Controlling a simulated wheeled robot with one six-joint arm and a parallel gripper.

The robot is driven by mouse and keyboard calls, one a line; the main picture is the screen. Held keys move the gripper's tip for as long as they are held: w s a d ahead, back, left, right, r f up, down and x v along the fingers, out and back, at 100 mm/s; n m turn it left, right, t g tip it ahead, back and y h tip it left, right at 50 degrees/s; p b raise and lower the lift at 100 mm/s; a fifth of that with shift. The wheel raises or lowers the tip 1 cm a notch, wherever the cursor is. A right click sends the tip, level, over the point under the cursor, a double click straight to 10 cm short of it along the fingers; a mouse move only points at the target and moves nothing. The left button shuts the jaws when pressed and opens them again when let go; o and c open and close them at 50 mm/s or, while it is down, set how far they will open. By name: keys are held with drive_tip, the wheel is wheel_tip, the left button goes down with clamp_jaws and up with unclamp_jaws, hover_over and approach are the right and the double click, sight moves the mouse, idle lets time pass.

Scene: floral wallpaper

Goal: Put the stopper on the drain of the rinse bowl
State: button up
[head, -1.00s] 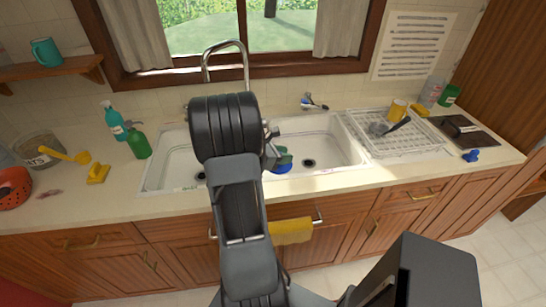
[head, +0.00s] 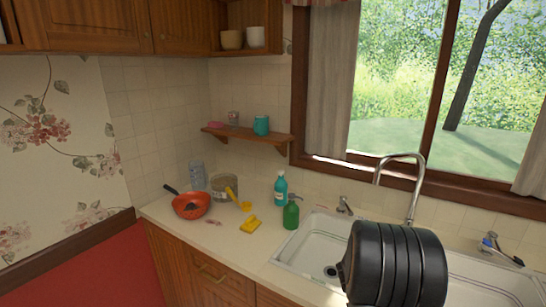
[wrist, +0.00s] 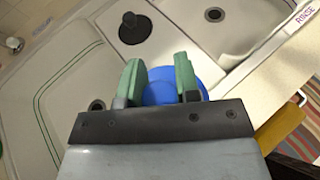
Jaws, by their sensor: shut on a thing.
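In the wrist view my gripper (wrist: 161,82) has green fingers shut on a blue rounded thing (wrist: 162,94), partly hidden by the fingers and wrist. I cannot tell whether it is a stopper. The rinse bowl (wrist: 243,38), with "RINSE" lettering (wrist: 306,22) on its edge, is at the upper right, and its dark drain (wrist: 215,14) is uncovered. A black disc with a knob (wrist: 133,30), stopper-like, is at the top between the bowls, apart from my gripper. My gripper is out of the head view.
The other bowl (wrist: 55,130), with an open drain (wrist: 97,105), is at left in the wrist view.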

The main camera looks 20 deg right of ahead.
drive_tip(key=w+a+f+n+t+y, duration=0.1)
drive_tip(key=w+a+n+t+y, duration=0.2)
drive_tip(key=w+a+n+t, duration=0.55)
drive_tip(key=w+a+n+t+y, duration=0.3)
drive_tip(key=w+a, duration=0.6)
drive_tip(key=a, duration=0.8)
drive_tip(key=w+a+n+t+y, duration=0.1)
drive_tip(key=a+n+y, duration=0.2)
drive_tip(key=a, duration=0.9)
drive_tip(key=shift+r, duration=0.15)
drive_tip(key=shift+a, duration=0.1)
